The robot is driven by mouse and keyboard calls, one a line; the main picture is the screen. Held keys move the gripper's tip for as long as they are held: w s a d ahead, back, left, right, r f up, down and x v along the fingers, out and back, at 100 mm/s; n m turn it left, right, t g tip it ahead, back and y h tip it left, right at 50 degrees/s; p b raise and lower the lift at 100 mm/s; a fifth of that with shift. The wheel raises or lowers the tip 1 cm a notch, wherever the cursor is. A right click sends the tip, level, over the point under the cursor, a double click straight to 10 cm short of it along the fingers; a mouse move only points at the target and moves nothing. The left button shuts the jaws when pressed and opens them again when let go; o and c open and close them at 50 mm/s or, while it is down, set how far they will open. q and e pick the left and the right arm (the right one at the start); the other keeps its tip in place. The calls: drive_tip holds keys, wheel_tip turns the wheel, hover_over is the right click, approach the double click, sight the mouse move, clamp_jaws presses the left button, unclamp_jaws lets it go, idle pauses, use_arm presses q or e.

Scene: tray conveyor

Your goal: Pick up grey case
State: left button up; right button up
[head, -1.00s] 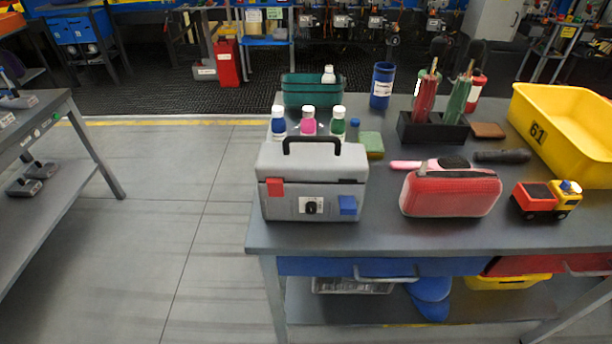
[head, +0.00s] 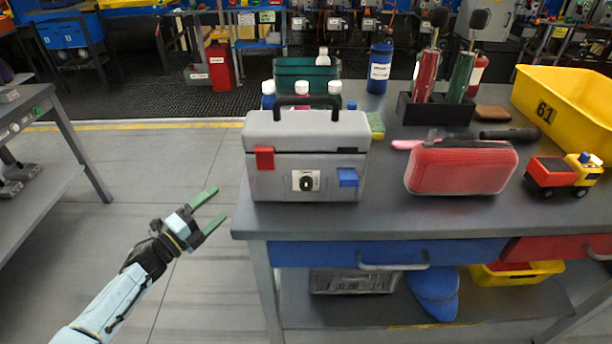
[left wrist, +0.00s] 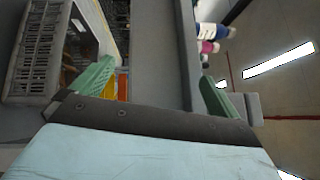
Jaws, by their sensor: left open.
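The grey case (head: 290,180) stands upright near the left front edge of the table. It has a dark top handle (head: 307,100), a red latch, a blue latch and a dark dial on its front. My left gripper (head: 213,208) is open and empty, left of the table edge, lower than the case and apart from it. In the left wrist view its green fingers (left wrist: 160,88) are spread, with the table edge between them. My right gripper is not in view.
A red case (head: 462,168) lies right of the grey case, with a toy truck (head: 563,176) further right. Bottles (head: 334,88) and a green bin (head: 300,69) stand behind. The table (head: 400,220) has a narrow clear strip in front. Floor is open at left.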

use_arm(q)
wheel_tip(320, 180, up, 10)
drive_tip(key=w+d+r+m+g+h+b, duration=0.1)
drive_tip(key=d+m+g+h+b, duration=0.35)
drive_tip(key=m, duration=0.75)
drive_tip(key=m+g+h+b, duration=0.2)
drive_tip(key=m+g, duration=0.9)
drive_tip(key=m, duration=0.3)
approach(276, 155)
drive_tip(key=w+a+f, duration=0.3)
drive_tip(key=w+a, duration=0.1)
drive_tip(key=shift+t+y, duration=0.25)
drive_tip(key=d, duration=0.9)
drive_tip(key=shift+s+f, duration=0.1)
drive_tip(key=shift+d+b, duration=0.5)
drive_tip(key=shift+d, duration=1.75)
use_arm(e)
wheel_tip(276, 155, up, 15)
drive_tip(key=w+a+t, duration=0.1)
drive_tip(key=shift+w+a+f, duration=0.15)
use_arm(q)
drive_tip(key=c, duration=1.2)
drive_tip(key=shift+c, duration=1)
drive_tip(key=shift+r, duration=0.2)
